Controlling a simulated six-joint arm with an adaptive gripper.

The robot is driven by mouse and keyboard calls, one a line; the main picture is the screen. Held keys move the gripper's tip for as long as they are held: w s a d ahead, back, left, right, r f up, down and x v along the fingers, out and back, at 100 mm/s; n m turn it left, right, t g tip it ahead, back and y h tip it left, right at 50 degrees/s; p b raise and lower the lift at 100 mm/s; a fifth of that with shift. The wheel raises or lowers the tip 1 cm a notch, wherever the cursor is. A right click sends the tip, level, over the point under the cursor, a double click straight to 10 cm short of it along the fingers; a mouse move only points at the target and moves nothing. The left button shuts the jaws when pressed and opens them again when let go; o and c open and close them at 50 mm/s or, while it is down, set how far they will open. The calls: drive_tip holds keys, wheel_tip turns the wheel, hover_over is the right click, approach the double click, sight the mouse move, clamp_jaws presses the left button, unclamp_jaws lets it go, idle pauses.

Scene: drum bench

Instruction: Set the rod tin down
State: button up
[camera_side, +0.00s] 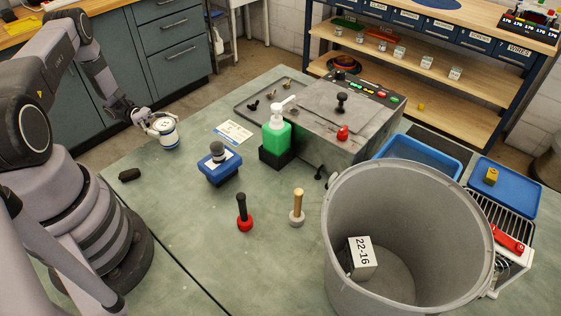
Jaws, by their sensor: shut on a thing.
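The rod tin (166,133) is a small white can with dark blue bands, at the left of the bench near its back left edge. My gripper (153,127) reaches in from the left and is shut on the tin's side near its top. The tin looks upright. Whether its base touches the bench (170,197) or hangs just above it, I cannot tell from this view.
A blue block with a grey knob (218,164) and a white card (233,132) stand to the right. A green pump bottle (277,137), red-based stamp (244,213), grey-based stamp (297,208) and large grey drum (345,205) lie further right. A black object (129,174) lies in front.

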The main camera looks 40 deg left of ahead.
drive_tip(key=shift+f, duration=0.55)
drive_tip(key=o, duration=1.3)
drive_tip(key=v, duration=0.7)
drive_tip(key=w+d+r+m+g+y, duration=0.2)
drive_tip(key=d+r+m+y, duration=0.15)
drive_tip(key=r, duration=0.45)
drive_tip(key=w+d+r+m+g+y, duration=0.2)
drive_tip(key=d+r+m+y, duration=0.15)
drive_tip(key=r, duration=0.55)
drive_tip(key=w+d+r+m+g+y, duration=0.15)
drive_tip(key=d+r, duration=0.25)
drive_tip(key=r, duration=0.4)
drive_tip(key=s+d+r+m+t+y, duration=0.1)
drive_tip(key=s+d+r+m+y, duration=0.55)
drive_tip(key=d+r, duration=0.3)
drive_tip(key=s+d+r+m+t+y, duration=0.1)
drive_tip(key=s+d+m+t, duration=0.1)
drive_tip(key=s, duration=0.4)
drive_tip(key=s+d+r+m+t+y, duration=0.1)
drive_tip(key=s+d+m+t, duration=0.1)
drive_tip(key=s+m+t, duration=0.1)
drive_tip(key=s+t, duration=0.1)
drive_tip(key=s, duration=0.1)
drive_tip(key=shift+s+d+r+m+y, duration=0.15)
drive_tip(key=shift+s+r+m+y, duration=0.15)
drive_tip(key=shift+s+r, duration=0.05)
